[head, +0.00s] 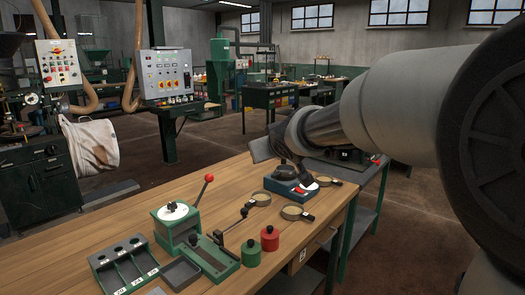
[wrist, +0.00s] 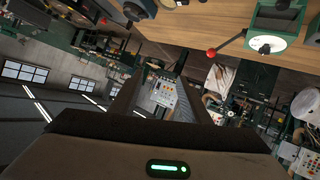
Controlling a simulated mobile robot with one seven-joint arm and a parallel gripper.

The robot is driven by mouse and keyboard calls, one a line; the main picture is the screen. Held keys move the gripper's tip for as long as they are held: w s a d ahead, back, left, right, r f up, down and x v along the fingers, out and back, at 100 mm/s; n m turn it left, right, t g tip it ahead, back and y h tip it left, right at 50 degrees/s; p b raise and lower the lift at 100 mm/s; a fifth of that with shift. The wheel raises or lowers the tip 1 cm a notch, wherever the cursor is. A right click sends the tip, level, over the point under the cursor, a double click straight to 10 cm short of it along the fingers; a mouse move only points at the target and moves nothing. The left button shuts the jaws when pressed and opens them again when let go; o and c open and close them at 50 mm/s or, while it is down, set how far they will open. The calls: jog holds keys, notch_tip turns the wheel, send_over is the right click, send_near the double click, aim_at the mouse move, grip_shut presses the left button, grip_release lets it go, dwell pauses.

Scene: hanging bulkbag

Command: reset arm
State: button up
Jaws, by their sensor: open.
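My arm reaches in from the right of the head view, over the right end of a wooden workbench (head: 135,222). My gripper (head: 270,148) is at its end, partly hidden by the wrist and near a blue device with a dark round top (head: 288,178). In the wrist view my gripper (wrist: 162,88) shows two dark fingers spread apart, with nothing between them. The wrist view is tilted; the bench (wrist: 200,25) lies along its top, and a control panel (wrist: 163,93) shows far off between the fingers.
A green press with a red-knobbed lever (head: 178,225), a red weight (head: 270,238), a green weight (head: 250,252) and a slotted tray (head: 122,264) stand on the bench. A white bulk bag (head: 92,147) is at the left. Control boxes (head: 166,73) stand behind. Floor beyond the bench is open.

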jog(key=s+d+f+m+g+h, duration=0.1)
jog(key=s+d+m+g+h, duration=0.15)
jog(key=s+d, duration=0.75)
jog(key=s+d+f+m+g, duration=0.1)
jog(key=s+f, duration=0.2)
jog(key=s, duration=0.5)
jog(key=s+d+f+m+g, duration=0.1)
jog(key=s+f+g, duration=0.15)
jog(key=s, duration=0.55)
jog(key=s+d+f+m+g, duration=0.1)
jog(key=s+f, duration=0.3)
jog(key=s, duration=0.5)
notch_tip(320, 180, up, 19)
jog(key=p, duration=1.9)
jog(key=shift+s+a+f, duration=0.15)
jog(key=shift+s+a, duration=0.05)
jog(key=shift+s, duration=0.25)
